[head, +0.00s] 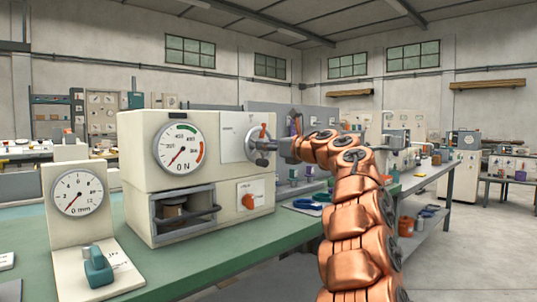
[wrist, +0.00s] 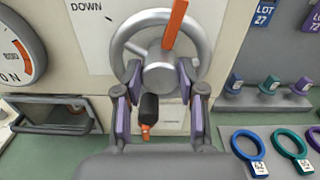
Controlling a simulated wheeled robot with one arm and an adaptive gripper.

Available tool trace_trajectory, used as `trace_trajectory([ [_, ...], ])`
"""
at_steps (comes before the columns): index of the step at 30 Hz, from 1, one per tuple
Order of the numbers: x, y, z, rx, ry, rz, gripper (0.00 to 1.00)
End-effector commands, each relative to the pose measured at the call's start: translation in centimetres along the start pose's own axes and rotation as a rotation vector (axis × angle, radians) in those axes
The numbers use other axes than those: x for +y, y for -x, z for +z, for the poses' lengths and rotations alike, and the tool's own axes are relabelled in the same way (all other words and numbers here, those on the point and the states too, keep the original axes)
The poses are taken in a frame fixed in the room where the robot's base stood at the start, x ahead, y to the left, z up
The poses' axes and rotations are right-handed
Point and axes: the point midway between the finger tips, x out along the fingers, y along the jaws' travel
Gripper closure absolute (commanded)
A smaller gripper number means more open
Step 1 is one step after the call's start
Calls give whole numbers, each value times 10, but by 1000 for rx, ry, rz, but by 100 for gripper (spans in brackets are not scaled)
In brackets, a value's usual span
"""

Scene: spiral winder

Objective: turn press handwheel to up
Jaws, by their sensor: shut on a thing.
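The press handwheel (wrist: 199,30) is a grey ring with a round hub on the press's pale side plate. An orange pointer bar (wrist: 175,22) on it points up and slightly right in the wrist view. A black handle (wrist: 149,107) hangs below the hub. In the head view the handwheel (head: 261,144) is partly covered by my gripper (head: 284,148). In the wrist view my gripper (wrist: 160,88) has one finger on each side of the hub and is shut on the handwheel. The word "DOWN" (wrist: 87,6) is at upper left; no "UP" mark is readable.
The press (head: 135,150) has a round dial (head: 180,149) and an orange knob (head: 250,201) below the wheel. A smaller gauge (head: 78,193) stands to the left on the green bench (head: 215,258).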

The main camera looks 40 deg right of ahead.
Motion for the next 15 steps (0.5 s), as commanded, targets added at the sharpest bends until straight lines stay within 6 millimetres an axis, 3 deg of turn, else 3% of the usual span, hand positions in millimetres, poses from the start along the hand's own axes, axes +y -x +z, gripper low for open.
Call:
trace_trajectory([
  [15, 0, 0, -1, 0, 237, -1, 95],
])
